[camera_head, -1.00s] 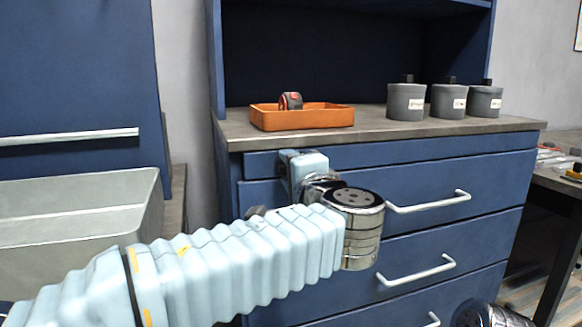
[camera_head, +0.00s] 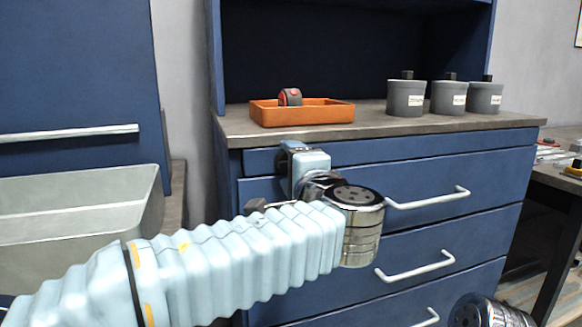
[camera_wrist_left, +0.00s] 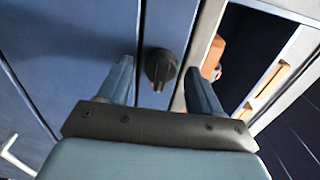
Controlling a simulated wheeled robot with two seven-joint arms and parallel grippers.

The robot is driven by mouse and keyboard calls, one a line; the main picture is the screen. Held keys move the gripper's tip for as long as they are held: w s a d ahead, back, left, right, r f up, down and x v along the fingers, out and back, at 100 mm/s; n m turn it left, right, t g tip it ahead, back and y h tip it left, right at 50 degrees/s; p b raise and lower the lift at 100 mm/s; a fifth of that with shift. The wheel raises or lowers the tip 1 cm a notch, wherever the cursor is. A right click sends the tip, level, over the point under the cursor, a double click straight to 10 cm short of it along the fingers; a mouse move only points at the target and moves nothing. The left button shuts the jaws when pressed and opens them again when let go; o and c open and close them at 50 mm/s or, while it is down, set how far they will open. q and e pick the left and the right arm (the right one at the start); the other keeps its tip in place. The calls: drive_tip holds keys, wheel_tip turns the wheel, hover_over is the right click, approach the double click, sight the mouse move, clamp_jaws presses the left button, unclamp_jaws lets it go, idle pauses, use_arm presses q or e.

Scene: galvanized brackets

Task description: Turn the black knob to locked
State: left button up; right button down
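The black knob (camera_wrist_left: 161,66) sits on a blue panel in the left wrist view, with its raised grip running roughly up and down the picture. In the head view my left gripper (camera_head: 289,150) is at the upper front of the blue cabinet (camera_head: 420,168), just under the worktop edge. I cannot read any locked mark. My right gripper is not in view.
An orange tray (camera_head: 305,117) with a red and black item (camera_head: 290,97) stands on the worktop (camera_head: 375,125). Several grey lidded canisters (camera_head: 405,98) stand to its right. White drawer handles (camera_head: 430,201) stick out below. A grey bin (camera_head: 80,215) is at the left.

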use_arm(q)
drive_tip(key=b+v, duration=0.1)
drive_tip(key=v, duration=1.3)
drive_tip(key=shift+b, duration=0.35)
